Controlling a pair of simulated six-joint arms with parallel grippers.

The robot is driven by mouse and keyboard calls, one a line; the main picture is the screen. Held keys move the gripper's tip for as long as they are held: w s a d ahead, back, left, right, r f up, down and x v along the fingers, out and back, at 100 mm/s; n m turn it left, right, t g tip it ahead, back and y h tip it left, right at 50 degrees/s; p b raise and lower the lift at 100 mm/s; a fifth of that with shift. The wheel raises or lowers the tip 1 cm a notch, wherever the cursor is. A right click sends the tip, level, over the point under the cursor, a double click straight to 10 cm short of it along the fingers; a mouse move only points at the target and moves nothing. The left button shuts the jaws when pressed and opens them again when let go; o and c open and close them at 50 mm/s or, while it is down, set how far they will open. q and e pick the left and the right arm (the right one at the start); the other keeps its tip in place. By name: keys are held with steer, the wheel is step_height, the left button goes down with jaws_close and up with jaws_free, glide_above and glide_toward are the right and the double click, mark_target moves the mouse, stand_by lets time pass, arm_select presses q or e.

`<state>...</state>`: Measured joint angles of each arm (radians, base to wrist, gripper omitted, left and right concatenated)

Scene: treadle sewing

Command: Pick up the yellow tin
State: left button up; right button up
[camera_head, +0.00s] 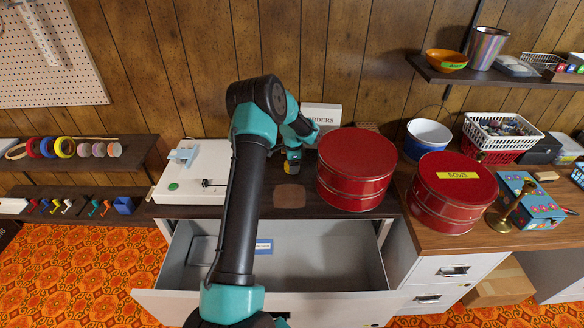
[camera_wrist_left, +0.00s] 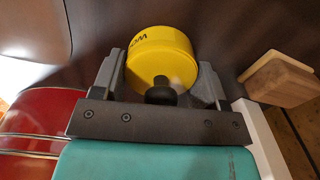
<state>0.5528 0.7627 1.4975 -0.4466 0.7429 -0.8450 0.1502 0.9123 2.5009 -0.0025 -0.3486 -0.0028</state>
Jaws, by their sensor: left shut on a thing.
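The yellow tin (camera_wrist_left: 160,52) is small and round, with dark lettering on its side. In the left wrist view it sits between the two grey fingers of my left gripper (camera_wrist_left: 160,75), which are shut on it. A dark rounded thing partly covers its near side. In the head view my left gripper (camera_head: 292,162) is over the dark top behind the open drawer, left of a large red tin. Only a little yellow shows there. I cannot tell whether the yellow tin touches the surface. My right gripper is not in view.
A large red tin (camera_head: 356,165) stands close to the right of my left gripper. A second red tin (camera_head: 452,200) has a yellow label. A white device (camera_head: 190,180) stands left. A white box (camera_head: 322,114) stands behind. The open drawer (camera_head: 325,262) lies in front.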

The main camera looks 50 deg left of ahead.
arm_select(q)
steer(key=shift+r, duration=0.1)
steer(key=shift+r, duration=0.4)
step_height(320, 180, up, 3)
steer(key=shift+f, duration=0.1)
steer(key=s+d, duration=0.6)
steer(key=d, duration=0.1)
steer(key=s+d+r, duration=0.1)
steer(key=s+d, duration=0.3)
steer(key=shift+d+r, duration=0.1)
steer(key=shift+d, duration=0.05)
steer(key=shift+s+d, duration=0.3)
steer(key=shift+d, duration=0.05)
